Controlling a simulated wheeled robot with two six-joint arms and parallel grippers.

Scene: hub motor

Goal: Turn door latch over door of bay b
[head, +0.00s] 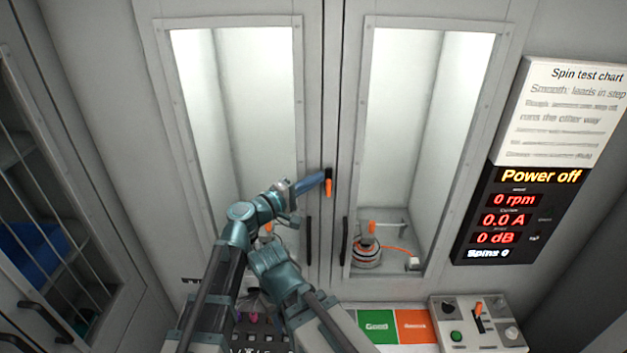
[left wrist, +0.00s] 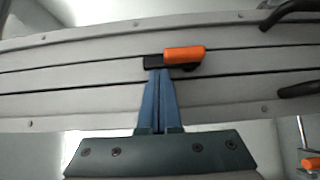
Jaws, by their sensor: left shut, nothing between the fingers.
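The door latch has a black part and an orange handle (head: 328,188). It sits on the seam between two windowed doors, with the orange handle pointing down along the seam. The latch also shows in the left wrist view (left wrist: 184,54). My left gripper (head: 322,179) is shut and empty, its blue fingertips at the latch's black part from the left. In the left wrist view its fingertips (left wrist: 158,72) are just below the black part; I cannot tell whether they touch. The left door (head: 314,100) and right door (head: 350,100) look closed. No bay letters are readable. My right gripper is not seen.
Black door handles (head: 308,240) (head: 344,240) stand below the latch. A hub motor (head: 367,254) with an orange lead is behind the right window. A display (head: 520,215) reads "Power off". A switch panel (head: 478,323) and green and orange pads (head: 377,326) lie below.

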